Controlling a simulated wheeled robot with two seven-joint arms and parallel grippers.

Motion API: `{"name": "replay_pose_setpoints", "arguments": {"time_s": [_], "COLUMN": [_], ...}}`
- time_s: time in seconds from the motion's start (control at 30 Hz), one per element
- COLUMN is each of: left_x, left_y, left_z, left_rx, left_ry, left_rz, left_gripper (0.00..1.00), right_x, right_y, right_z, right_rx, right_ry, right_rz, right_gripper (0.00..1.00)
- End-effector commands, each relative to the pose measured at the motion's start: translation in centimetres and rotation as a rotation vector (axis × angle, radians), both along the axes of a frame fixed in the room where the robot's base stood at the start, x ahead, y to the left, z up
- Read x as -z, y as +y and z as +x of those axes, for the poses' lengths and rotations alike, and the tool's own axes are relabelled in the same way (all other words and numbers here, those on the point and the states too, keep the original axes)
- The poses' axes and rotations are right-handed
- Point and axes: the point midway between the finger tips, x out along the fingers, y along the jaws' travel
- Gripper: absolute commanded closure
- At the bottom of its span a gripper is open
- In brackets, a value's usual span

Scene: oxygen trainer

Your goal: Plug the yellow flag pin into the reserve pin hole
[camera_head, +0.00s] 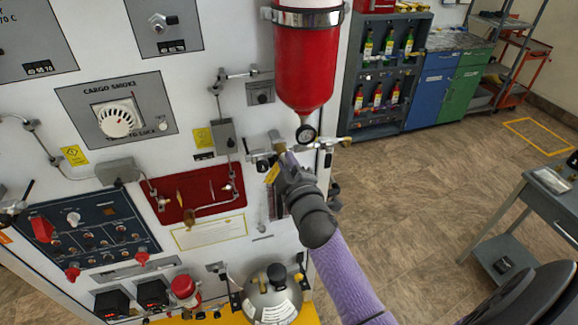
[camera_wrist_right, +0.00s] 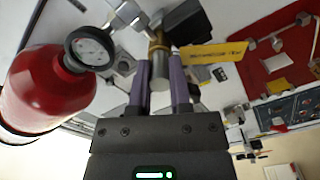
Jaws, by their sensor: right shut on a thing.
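My right gripper (camera_head: 283,158) is at the white panel, just below and left of the red cylinder's neck. In the wrist view its purple fingers (camera_wrist_right: 160,85) are shut on the yellow flag pin (camera_wrist_right: 160,74), whose metal body shows between them. The pin's yellow flag (camera_wrist_right: 213,54) hangs out to the right in that view, with lettering on it; in the head view the flag (camera_head: 272,173) shows left of the fingers. Brass and metal fittings lie right beyond the pin's tip. I cannot make out the reserve pin hole or whether the pin touches anything.
A red cylinder (camera_head: 303,70) with a gauge (camera_head: 306,134) hangs close to the right gripper. A red plate (camera_head: 205,194) and a dark switch panel (camera_head: 88,230) are left of it. A steel sphere (camera_head: 271,298) sits below. Open floor lies right.

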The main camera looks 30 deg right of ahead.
Motion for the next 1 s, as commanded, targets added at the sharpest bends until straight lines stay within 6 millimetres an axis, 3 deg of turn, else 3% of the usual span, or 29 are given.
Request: {"name": "replay_pose_setpoints", "arguments": {"time_s": [0.03, 0.2, 0.53, 0.83, 1.0], "left_x": [0.0, 0.0, 0.0, 0.5, 0.8], "left_y": [0.0, 0.0, 0.0, 0.0, 0.0], "left_z": [0.0, 0.0, 0.0, 0.0, 0.0], "left_rx": [0.0, 0.0, 0.0, 0.0, 0.0], "left_ry": [0.0, 0.0, 0.0, 0.0, 0.001], "left_rz": [0.0, 0.0, 0.0, 0.0, 0.0], "left_gripper": [0.09, 0.09, 0.09, 0.09, 0.09], "right_x": [-0.1, -0.1, 0.1, 0.2, 0.1], "right_y": [0.0, 0.0, 0.2, 1.7, 2.3], "right_z": [0.1, 0.0, -0.7, -7.2, -9.4], "right_rx": [-0.001, 0.0, -0.001, 0.0, 0.0], "right_ry": [-0.003, -0.001, 0.001, 0.002, -0.001], "right_rz": [-0.001, 0.0, -0.001, 0.001, 0.0], "right_gripper": [0.72, 0.36, 0.35, 0.35, 0.35]}}
